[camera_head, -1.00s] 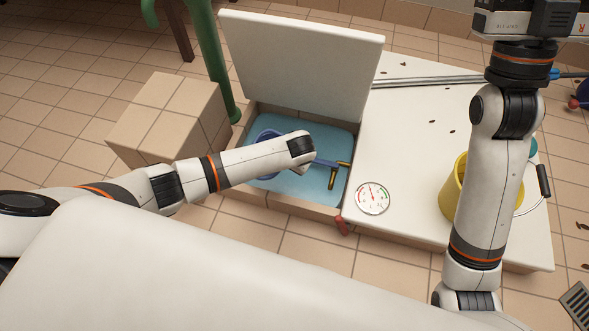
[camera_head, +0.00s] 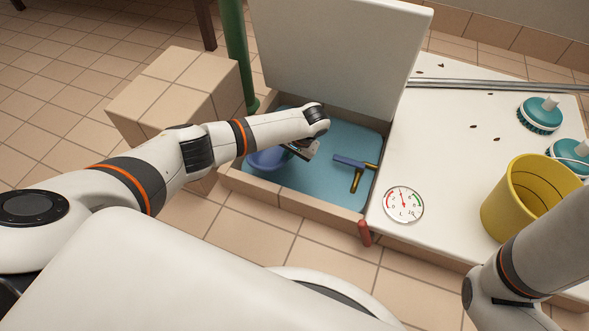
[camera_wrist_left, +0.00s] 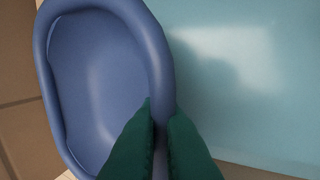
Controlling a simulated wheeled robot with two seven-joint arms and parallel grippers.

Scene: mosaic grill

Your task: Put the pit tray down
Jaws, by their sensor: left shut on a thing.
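The pit tray (camera_head: 266,160) is an oval blue tray with a thick rounded rim. In the left wrist view the tray (camera_wrist_left: 100,75) fills the left side, with its rim between the green fingers. My left gripper (camera_head: 301,149) is shut on that rim, inside the open pit (camera_head: 312,186), which has a light blue floor. A shadow falls on the floor beside the tray; I cannot tell whether the tray touches the floor. The arm hides part of it in the head view. My right gripper is out of view.
A blue and yellow T-shaped tool (camera_head: 356,170) lies in the pit, right of the tray. The white lid (camera_head: 340,50) stands raised behind. A gauge (camera_head: 404,204), yellow bucket (camera_head: 525,196) and teal brushes (camera_head: 541,114) are on the white top at right.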

